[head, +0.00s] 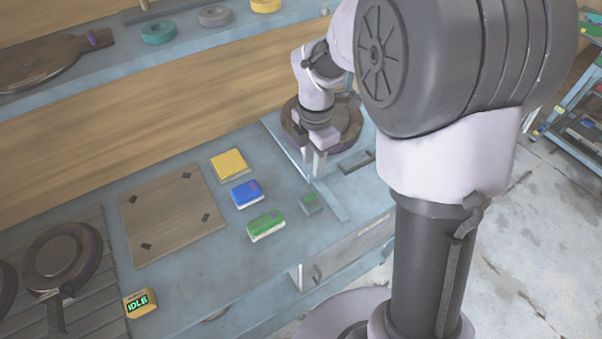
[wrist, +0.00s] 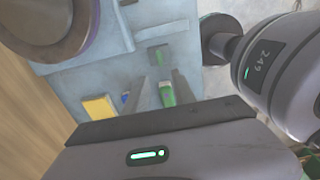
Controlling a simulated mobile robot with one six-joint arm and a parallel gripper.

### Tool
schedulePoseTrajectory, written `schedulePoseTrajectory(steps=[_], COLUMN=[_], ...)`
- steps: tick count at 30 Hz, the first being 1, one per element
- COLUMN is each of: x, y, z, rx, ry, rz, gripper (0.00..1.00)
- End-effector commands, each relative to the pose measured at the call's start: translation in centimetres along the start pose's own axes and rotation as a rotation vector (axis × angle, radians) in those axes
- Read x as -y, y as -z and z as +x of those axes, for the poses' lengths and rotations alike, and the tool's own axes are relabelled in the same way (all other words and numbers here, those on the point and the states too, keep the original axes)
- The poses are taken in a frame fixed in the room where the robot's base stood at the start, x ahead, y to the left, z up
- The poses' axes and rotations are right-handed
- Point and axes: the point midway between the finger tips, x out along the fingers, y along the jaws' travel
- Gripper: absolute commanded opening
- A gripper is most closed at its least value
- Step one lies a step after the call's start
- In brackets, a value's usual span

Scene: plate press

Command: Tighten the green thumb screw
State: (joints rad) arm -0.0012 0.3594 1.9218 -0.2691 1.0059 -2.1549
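A small green piece, which looks like the green thumb screw (head: 311,197), sits on a grey block beside the rail on the bench.
Yellow (head: 229,164), blue (head: 246,193) and green (head: 266,225) blocks lie in a row to the left. A round dark plate (head: 345,125) stands behind my gripper. A wooden board (head: 172,213) and a yellow box reading IDLE (head: 140,303) are farther left.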

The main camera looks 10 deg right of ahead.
Motion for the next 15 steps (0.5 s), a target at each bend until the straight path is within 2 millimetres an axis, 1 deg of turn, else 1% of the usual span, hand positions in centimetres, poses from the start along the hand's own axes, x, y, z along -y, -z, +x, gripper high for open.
schedulePoseTrajectory(steps=[1, 6, 10, 12, 15], x=[0.1, 0.1, 0.1, 0.0, 0.1], y=[0.0, 0.0, 0.0, 0.0, 0.0], z=[2.2, 7.4, 10.5, 11.7, 12.7], rx=[-0.002, -0.001, -0.001, -0.001, -0.001], ry=[0.004, 0.003, 0.002, 0.0, 0.001], rz=[0.0, 0.001, 0.002, 0.002, 0.002], gripper=[0.32, 0.32, 0.32, 0.32, 0.32])
